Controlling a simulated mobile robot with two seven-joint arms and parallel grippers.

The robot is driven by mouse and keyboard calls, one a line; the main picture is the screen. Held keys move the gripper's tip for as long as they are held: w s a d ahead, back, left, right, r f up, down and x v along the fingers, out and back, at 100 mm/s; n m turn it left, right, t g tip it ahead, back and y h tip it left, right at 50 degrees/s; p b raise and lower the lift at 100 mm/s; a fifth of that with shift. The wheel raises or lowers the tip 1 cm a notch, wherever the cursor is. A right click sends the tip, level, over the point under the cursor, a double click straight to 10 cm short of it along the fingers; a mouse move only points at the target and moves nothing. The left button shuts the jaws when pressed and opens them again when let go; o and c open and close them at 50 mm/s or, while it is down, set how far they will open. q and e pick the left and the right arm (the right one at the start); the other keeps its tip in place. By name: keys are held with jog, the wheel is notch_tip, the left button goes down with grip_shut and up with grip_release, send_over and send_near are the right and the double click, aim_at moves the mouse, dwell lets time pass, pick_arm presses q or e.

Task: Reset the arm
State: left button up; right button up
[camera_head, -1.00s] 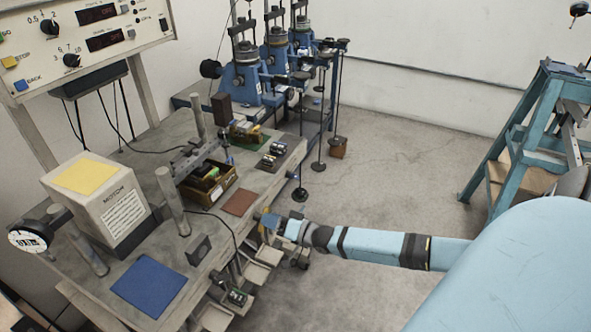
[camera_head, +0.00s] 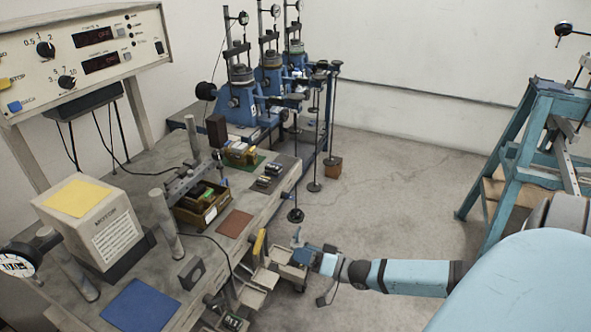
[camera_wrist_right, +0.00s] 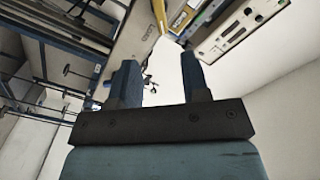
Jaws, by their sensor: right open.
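My right gripper (camera_head: 300,243) reaches in from the right, beside the bench's right edge and above the small trays. In the right wrist view my right gripper (camera_wrist_right: 160,84) is open, with nothing between its two blue fingers. The lever frames (camera_head: 240,103) are blue machines standing in a row at the back of the bench, with dial gauges on top. Thin rods with dark weights (camera_head: 295,214) hang beside them, clear of my gripper. Which arm of the frames is meant, and its position, I cannot tell. My left gripper does not show.
The bench (camera_head: 215,258) carries a motor box (camera_head: 100,232), a blue mat (camera_head: 140,306) and a wooden tray (camera_head: 202,212). Small grey trays (camera_head: 264,279) jut from its side. A blue stand (camera_head: 510,160) is at the right. The floor between is open.

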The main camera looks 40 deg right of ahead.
jog(key=s+a+f+n+g+h+p, duration=0.1)
jog(key=s+a+n+g+p, duration=0.1)
jog(key=s+a, duration=0.5)
jog(key=s+a+f+n+g+h+p, duration=0.1)
jog(key=s+a+n, duration=0.4)
jog(key=a, duration=1)
jog(key=s+g+h+p, duration=0.1)
jog(key=s+g+p, duration=0.1)
jog(key=s, duration=0.1)
jog(key=shift+a+n+g+h, duration=0.3)
